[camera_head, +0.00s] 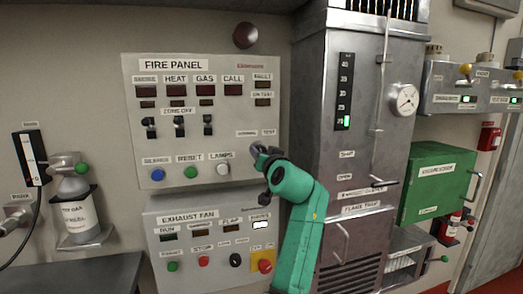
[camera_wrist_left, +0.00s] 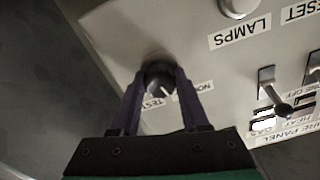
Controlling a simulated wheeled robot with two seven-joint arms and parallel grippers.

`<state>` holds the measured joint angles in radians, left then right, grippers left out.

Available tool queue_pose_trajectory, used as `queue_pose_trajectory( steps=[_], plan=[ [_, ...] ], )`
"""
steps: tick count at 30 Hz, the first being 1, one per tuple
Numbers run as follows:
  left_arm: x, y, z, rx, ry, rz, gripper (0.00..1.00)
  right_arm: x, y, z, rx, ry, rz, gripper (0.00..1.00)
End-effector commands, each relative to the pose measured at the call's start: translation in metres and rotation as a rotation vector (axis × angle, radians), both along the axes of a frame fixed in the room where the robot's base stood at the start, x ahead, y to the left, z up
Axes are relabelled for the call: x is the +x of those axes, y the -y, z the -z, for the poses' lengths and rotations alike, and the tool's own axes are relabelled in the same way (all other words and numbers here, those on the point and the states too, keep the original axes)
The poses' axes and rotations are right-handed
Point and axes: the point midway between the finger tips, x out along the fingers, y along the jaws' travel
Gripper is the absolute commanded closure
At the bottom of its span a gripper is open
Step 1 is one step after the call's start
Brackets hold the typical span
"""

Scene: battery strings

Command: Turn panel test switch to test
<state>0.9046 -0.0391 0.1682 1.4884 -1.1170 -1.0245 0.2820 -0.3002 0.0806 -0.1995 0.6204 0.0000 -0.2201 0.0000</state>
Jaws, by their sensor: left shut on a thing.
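The fire panel (camera_head: 215,115) is a pale box on the wall in the head view. Its test switch is a dark round knob (camera_wrist_left: 159,74) in the wrist view, under upside-down labels TEST (camera_wrist_left: 153,103) and NORMAL (camera_wrist_left: 193,88). A white pointer mark on the knob lies between the two labels; I cannot tell exactly where it is set. My left gripper (camera_head: 262,155) is at the panel's lower right corner and hides the knob in the head view. In the wrist view its two fingers (camera_wrist_left: 158,88) are shut on the knob's sides. My right gripper is out of view.
Toggle switches (camera_head: 180,126) and blue, green and white buttons (camera_head: 190,172) are left of my gripper. The exhaust fan panel (camera_head: 215,235) is just below. A metal cabinet (camera_head: 362,150) stands close on the right. A gas bottle (camera_head: 78,210) hangs at the left.

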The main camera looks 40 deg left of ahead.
Motion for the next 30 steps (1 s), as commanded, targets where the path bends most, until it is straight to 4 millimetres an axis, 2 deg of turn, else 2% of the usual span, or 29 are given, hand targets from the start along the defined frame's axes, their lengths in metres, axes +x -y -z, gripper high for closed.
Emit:
queue_pose_trajectory(
  steps=[30],
  plan=[
    [0.0, 0.0, -0.005, 0.531, -0.758, 0.001, 1.0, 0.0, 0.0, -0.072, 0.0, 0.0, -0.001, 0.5]
  ],
)
